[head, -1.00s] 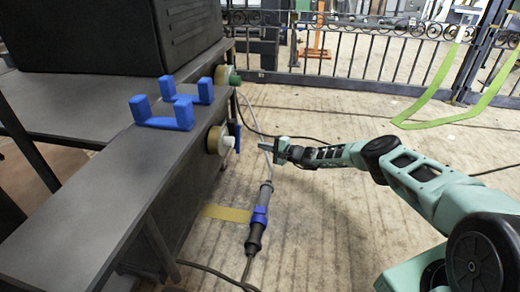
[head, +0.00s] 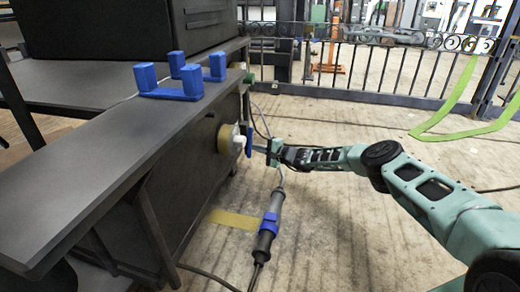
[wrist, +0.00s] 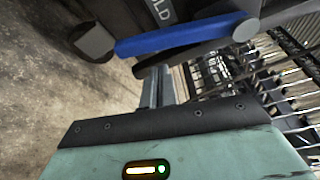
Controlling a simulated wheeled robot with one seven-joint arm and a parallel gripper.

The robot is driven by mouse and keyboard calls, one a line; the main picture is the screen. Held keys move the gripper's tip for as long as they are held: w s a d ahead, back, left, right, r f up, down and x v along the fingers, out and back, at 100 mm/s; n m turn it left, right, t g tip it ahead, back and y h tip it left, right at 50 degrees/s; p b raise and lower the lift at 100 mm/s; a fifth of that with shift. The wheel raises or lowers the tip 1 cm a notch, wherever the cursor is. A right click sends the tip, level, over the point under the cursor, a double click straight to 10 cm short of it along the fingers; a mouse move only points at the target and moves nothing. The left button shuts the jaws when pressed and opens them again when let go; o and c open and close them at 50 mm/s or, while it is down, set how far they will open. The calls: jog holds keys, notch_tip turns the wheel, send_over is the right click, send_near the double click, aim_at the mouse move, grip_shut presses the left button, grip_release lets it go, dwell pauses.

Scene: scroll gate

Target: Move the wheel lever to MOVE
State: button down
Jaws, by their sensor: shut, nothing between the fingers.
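The wheel lever is a blue bar (head: 249,141) on a white hub (head: 239,140), in front of a tan round disc (head: 224,138) on the side of the dark bench. In the wrist view the blue lever (wrist: 180,36) runs across the top, its pale round hub (wrist: 247,30) at the right end. Part of a label reading "LD" (wrist: 160,10) shows above it; the rest is cut off. My gripper (head: 258,147) is shut and empty, just right of the lever. In the wrist view its fingers (wrist: 156,86) end just below the lever. I cannot tell whether they touch it.
A blue bracket (head: 171,94) stands on the dark bench top (head: 90,150). A grey cable connector with a blue collar (head: 269,222) hangs or lies below my gripper. A metal fence (head: 355,65) stands behind. Open floor (head: 350,225) lies right of the bench.

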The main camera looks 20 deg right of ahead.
jog(key=shift+s+a+r+b, duration=0.15)
jog(key=shift+s+a, duration=0.1)
jog(key=shift+s, duration=0.15)
jog(key=shift+s+a+r+b, duration=0.1)
jog(key=shift+s+a+b, duration=0.1)
jog(key=shift+s, duration=0.2)
jog(key=shift+s+r+p, duration=0.1)
jog(key=shift+p, duration=0.25)
jog(key=shift+s+m+p, duration=0.1)
jog(key=shift+m+p, duration=0.3)
jog(key=shift+p, duration=0.45)
